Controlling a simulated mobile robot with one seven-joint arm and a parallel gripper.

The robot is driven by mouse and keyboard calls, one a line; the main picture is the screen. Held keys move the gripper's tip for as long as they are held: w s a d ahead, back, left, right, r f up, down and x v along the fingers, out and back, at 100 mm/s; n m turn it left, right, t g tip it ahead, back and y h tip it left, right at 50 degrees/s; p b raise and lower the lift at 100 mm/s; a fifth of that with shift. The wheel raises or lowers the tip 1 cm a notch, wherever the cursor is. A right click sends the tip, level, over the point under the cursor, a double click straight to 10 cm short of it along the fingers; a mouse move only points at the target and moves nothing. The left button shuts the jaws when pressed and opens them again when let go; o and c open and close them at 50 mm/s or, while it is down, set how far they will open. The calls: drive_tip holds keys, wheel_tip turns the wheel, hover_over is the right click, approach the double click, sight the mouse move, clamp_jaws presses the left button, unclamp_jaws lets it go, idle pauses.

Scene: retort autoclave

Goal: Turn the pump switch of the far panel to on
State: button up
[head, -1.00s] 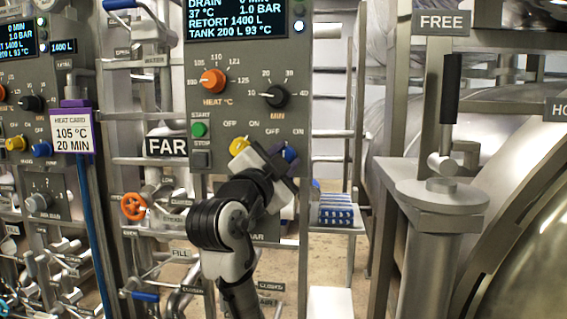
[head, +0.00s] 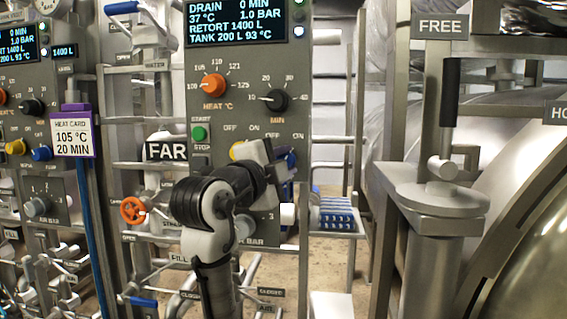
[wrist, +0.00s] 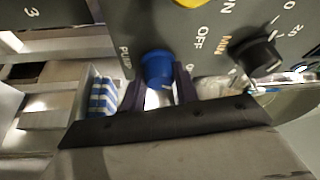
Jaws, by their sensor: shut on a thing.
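The far panel (head: 235,60) is a grey upright board with a dark display, beside a FAR sign (head: 166,150). Its pump switch is a blue knob (wrist: 157,68) in the wrist view, with PUMP and OFF lettering near it. My gripper (wrist: 158,88) has its two dark fingers on either side of this knob and is shut on it. In the head view my gripper (head: 283,168) and wrist cover most of the knob. The way the knob points cannot be made out.
A yellow knob (head: 237,149) sits left of the pump switch, partly behind my arm. Above are the orange heat dial (head: 213,86), the black minute dial (head: 275,100) and the green start button (head: 199,133). A near panel with a heat card (head: 72,137) stands left.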

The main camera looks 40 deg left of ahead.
drive_tip(key=o, duration=1)
drive_tip(key=s+b, duration=0.1)
drive_tip(key=s, duration=0.3)
drive_tip(key=s+d+f+b, duration=0.1)
drive_tip(key=s, duration=0.4)
drive_tip(key=s+d+b, duration=0.1)
drive_tip(key=s, duration=0.3)
drive_tip(key=shift+s+d+f, duration=0.15)
drive_tip(key=shift+s+d, duration=0.05)
drive_tip(key=shift+s, duration=0.1)
